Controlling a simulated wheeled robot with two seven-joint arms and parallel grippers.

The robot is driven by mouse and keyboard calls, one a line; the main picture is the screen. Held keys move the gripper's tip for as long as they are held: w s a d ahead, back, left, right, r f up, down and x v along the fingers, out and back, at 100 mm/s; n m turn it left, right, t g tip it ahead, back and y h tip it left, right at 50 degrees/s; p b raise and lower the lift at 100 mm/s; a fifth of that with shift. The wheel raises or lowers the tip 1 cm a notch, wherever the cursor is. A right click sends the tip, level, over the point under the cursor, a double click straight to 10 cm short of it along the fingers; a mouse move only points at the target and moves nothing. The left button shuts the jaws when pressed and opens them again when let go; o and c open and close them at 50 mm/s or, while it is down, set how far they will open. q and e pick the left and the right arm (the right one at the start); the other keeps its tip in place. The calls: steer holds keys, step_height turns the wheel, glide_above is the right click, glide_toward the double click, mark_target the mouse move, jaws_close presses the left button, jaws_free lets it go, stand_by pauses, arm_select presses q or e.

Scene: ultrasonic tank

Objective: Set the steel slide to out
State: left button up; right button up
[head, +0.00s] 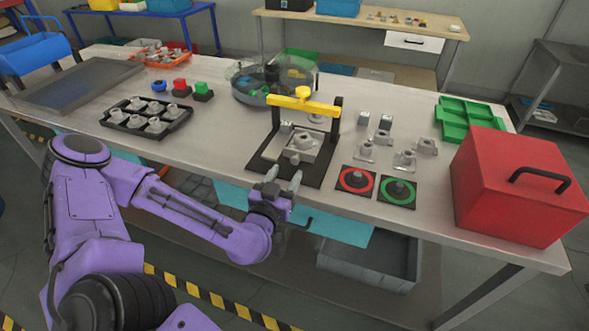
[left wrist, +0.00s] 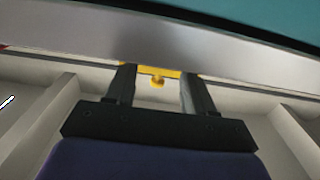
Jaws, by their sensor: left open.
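A fixture with a black base (head: 262,168) stands at the front middle of the table, with a yellow crossbar (head: 303,104) over it. A grey steel block with a round knob (head: 302,143) sits on the base under the bar; it looks like the steel slide, but I cannot tell its position for sure. My left gripper (head: 284,179) is open and empty at the table's front edge, just in front of the fixture, apart from the steel block. In the left wrist view, a small yellow part (left wrist: 157,80) shows between the open fingers. My right gripper is not in view.
Red-ringed (head: 355,180) and green-ringed (head: 398,190) pads lie right of the fixture, with several small metal parts behind them. A red box (head: 520,185) stands at the right end. A black tray (head: 147,120) of metal parts lies left. A clear round tank (head: 270,85) stands behind.

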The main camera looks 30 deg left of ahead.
mark_target(294, 161)
arm_select(q)
steer(key=p+x, duration=0.1)
steer(key=x, duration=0.4)
steer(key=shift+w, duration=0.25)
